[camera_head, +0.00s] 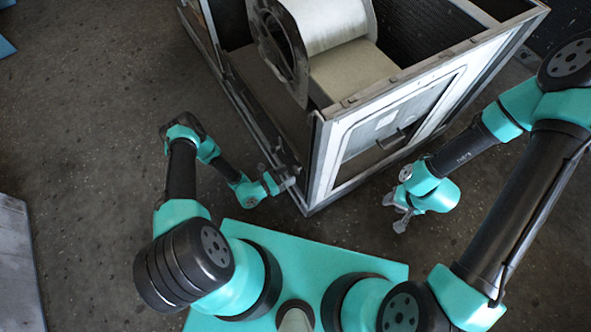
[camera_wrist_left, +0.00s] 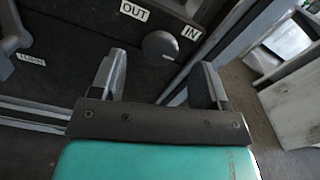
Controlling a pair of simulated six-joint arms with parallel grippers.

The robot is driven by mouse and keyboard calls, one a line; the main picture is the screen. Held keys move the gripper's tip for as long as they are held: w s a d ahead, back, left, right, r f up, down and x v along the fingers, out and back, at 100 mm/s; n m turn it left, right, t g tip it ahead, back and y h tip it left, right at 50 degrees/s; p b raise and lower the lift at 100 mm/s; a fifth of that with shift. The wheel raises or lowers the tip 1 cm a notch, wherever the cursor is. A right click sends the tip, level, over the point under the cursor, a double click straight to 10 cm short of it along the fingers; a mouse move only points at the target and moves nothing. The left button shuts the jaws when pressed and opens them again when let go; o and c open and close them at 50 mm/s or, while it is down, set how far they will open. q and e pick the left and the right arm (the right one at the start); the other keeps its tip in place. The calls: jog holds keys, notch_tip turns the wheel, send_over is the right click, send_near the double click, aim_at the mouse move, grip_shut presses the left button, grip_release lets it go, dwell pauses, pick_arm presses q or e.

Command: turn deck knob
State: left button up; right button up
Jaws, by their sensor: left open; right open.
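A round grey knob (camera_wrist_left: 160,46) shows in the left wrist view on a dark panel, below the white labels "OUT" (camera_wrist_left: 134,10) and "IN" (camera_wrist_left: 191,32). My left gripper (camera_wrist_left: 160,72) is open, with one finger on each side of the knob in that view; I cannot tell whether either finger touches it. In the head view my left gripper (camera_head: 287,179) is at the near left corner of the blower housing (camera_head: 318,165), and the knob cannot be made out there. My right gripper (camera_head: 396,208) is open and empty in front of the housing's right face.
A grey lever-like part (camera_wrist_left: 12,35) and another white label (camera_wrist_left: 31,60) sit left of the knob. The housing holds a large pale drum (camera_head: 330,22) and has a handled panel (camera_head: 395,125).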

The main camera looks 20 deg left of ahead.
aim_at(295, 171)
pick_arm(q)
jog(key=shift+x, duration=2.3)
jog(key=c, duration=0.9)
jog(key=shift+c, duration=0.2)
